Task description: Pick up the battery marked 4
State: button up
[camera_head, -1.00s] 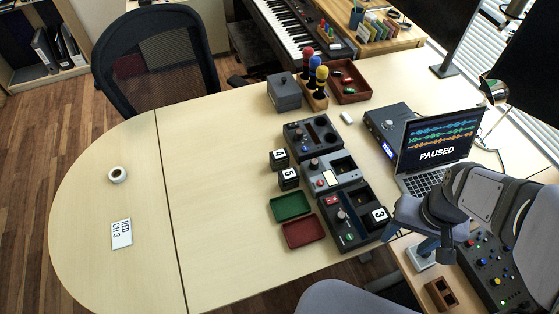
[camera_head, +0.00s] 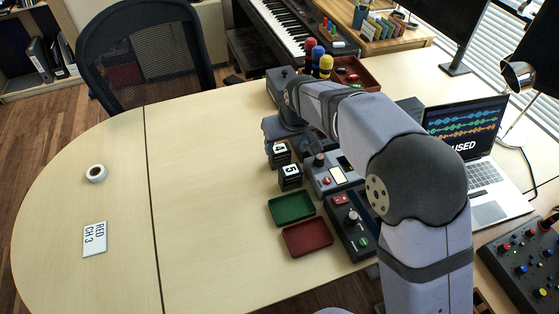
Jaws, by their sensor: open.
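The battery marked 4 (camera_head: 279,161) is a dark block with a white numbered top, standing on the table just behind the battery marked 5 (camera_head: 290,182). My gripper (camera_head: 276,137) is at the battery marked 4, at its far side or just above it. My wrist and arm partly cover the fingers, so I cannot see whether they touch the battery. The jaws are open.
A green tray (camera_head: 291,221) and a red tray (camera_head: 307,252) lie in front of the batteries. A grey charger unit (camera_head: 337,192) stands close on the right. My arm hides other units. The table's left side is clear, with a tape roll (camera_head: 90,173) and a card (camera_head: 95,254).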

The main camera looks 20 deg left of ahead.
aim_at(280, 150)
jog(key=shift+s+p+x, duration=0.1)
jog(key=shift+p+x, duration=0.2)
jog(key=shift+x, duration=1.5)
jog(key=shift+s+p+x, duration=0.15)
jog(key=shift+p+x, duration=0.1)
jog(key=shift+x, duration=1.6)
jog(key=shift+f, duration=0.1)
jog(key=c, duration=1)
jog(key=shift+c, duration=0.3)
jog(key=shift+r, duration=0.2)
notch_tip(280, 150, up, 10)
jog(key=shift+f, duration=0.1)
